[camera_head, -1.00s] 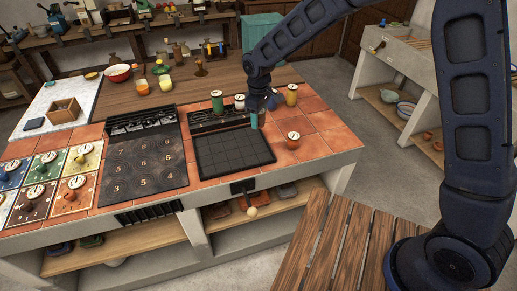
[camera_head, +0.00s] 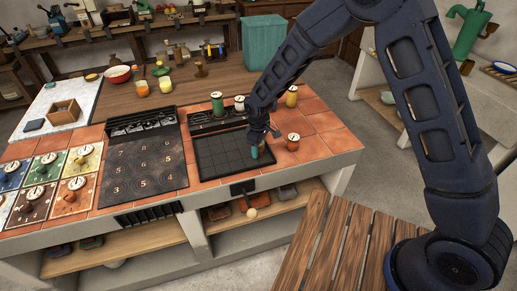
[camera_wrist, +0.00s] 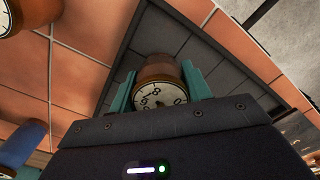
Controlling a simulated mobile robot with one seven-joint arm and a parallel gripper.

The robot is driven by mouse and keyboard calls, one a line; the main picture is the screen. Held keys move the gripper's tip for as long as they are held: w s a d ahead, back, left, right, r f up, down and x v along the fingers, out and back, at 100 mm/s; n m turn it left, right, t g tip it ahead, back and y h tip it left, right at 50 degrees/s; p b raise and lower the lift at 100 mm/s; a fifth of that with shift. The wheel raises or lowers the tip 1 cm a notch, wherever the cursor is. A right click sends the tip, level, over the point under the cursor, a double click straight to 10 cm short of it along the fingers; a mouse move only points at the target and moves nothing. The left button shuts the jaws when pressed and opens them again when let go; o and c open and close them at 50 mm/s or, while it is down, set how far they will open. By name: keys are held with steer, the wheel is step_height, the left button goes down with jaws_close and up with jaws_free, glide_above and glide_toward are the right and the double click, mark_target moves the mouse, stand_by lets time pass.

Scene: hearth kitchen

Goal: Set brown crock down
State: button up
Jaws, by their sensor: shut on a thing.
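The brown crock (camera_wrist: 160,79), with a white numbered dial on its top, stands between the teal fingers of my gripper (camera_wrist: 163,84) in the wrist view. My gripper is shut on it. In the head view my gripper (camera_head: 255,151) points down at the right part of a dark gridded tray (camera_head: 217,156), and the crock is mostly hidden there. The tray's grid (camera_wrist: 190,50) also shows behind the crock in the wrist view. I cannot tell whether the crock touches the tray.
An orange-brown crock (camera_head: 293,142) stands just right of my gripper on the terracotta tiles. Green (camera_head: 217,102), white (camera_head: 240,103) and yellow (camera_head: 291,96) crocks stand behind. A dark numbered board (camera_head: 146,165) lies left of the tray. The front right tiles are clear.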

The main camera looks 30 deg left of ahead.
steer(key=shift+f, duration=0.3)
steer(key=shift+f, duration=0.15)
steer(key=o, duration=1.1)
steer(key=shift+o, duration=0.2)
step_height(320, 180, up, 12)
steer(key=shift+r, duration=0.2)
